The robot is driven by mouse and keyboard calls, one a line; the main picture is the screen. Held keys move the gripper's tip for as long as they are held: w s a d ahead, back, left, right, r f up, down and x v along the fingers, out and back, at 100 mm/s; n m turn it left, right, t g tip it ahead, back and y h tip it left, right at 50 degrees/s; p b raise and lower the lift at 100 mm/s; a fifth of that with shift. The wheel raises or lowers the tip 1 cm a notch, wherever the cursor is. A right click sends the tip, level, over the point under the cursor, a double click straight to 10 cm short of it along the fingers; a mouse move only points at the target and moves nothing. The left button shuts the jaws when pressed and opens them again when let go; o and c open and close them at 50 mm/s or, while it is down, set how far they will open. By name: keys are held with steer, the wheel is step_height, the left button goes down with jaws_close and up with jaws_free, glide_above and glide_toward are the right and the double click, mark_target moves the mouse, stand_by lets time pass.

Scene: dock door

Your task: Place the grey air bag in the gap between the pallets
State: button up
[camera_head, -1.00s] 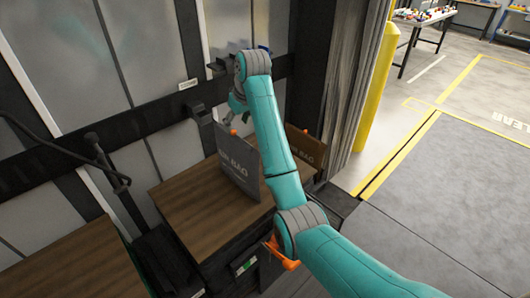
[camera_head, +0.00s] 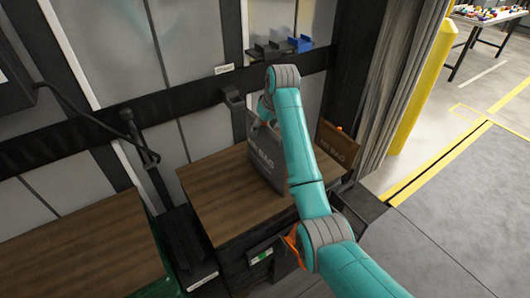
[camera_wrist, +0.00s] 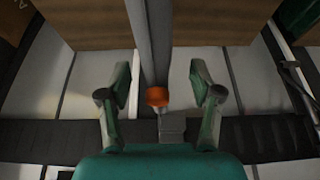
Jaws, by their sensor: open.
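The grey air bag (camera_head: 265,155) stands upright on the wood-topped right pallet load (camera_head: 225,195). My gripper (camera_wrist: 160,96) is open around the bag's top edge; the bag shows in the wrist view as a narrow grey strip (camera_wrist: 150,45) between the fingers. Its orange valve (camera_wrist: 157,97) is also between them. Neither finger visibly touches the bag. In the head view my wrist hides most of the gripper. The left pallet load (camera_head: 75,250) has a wooden top too. The dark gap (camera_head: 183,240) between the pallets is empty of any bag.
A brown bag (camera_head: 337,147) with an orange valve stands at the right end of the right load. A black bracket (camera_head: 235,100) and a holder shelf (camera_head: 275,52) are on the wall behind. A black hose (camera_head: 135,130) hangs above the gap. Floor at right is clear.

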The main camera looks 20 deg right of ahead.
mark_target(264, 151)
steer(key=shift+x, duration=1.95)
steer(key=shift+d, duration=0.15)
jaws_close()
